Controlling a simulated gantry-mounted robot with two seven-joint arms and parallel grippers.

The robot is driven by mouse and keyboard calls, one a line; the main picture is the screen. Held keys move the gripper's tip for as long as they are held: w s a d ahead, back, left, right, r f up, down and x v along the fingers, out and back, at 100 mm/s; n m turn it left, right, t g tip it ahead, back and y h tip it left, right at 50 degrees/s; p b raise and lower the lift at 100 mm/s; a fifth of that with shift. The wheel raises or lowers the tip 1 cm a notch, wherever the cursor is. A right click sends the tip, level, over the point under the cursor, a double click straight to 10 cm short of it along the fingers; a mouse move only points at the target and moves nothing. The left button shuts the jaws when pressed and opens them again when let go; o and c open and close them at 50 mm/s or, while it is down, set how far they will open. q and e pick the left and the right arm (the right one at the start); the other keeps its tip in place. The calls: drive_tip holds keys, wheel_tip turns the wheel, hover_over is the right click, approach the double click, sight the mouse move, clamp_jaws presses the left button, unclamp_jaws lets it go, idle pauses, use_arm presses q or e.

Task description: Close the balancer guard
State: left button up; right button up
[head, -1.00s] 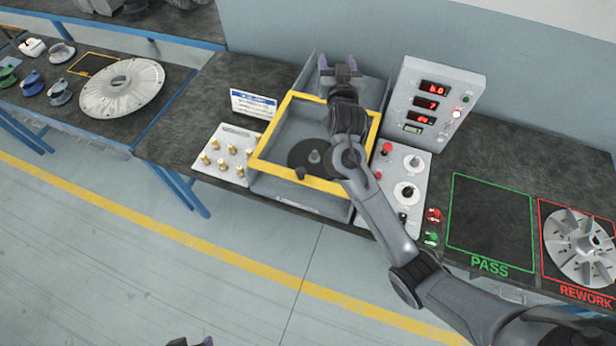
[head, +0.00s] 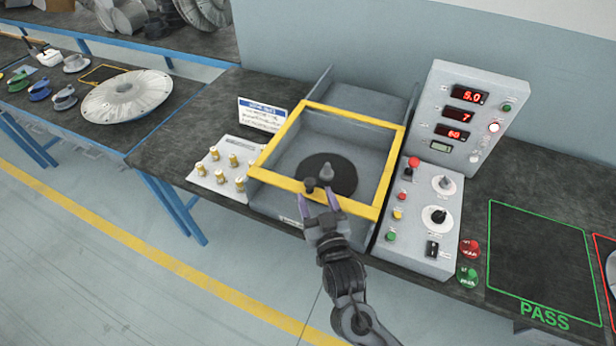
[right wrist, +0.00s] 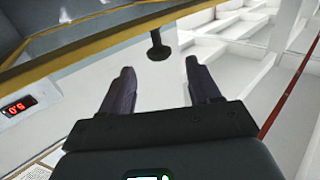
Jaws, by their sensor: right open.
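The balancer guard is a yellow frame (head: 276,137) over the grey balancer box (head: 272,203); I cannot tell whether it sits fully down. Through it I see a dark round plate (head: 345,178) with a grey spindle hub. A small black knob (head: 310,184) is at the guard's front bar. My right gripper (head: 320,197) is open at that front bar, close to the knob. In the right wrist view the knob (right wrist: 157,46) is ahead of and between the open fingers (right wrist: 157,88), with nothing gripped. My left gripper is out of view.
A control panel (head: 418,218) with knobs and buttons and a display box (head: 466,110) stand right of the balancer. A plate with brass weights (head: 222,173) and a sign (head: 262,114) are left. The green PASS area (head: 545,255) is empty.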

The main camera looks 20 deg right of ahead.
drive_tip(key=w, duration=0.5)
drive_tip(key=w+b, duration=0.1)
drive_tip(key=w, duration=0.2)
drive_tip(key=shift+d, duration=0.4)
clamp_jaws()
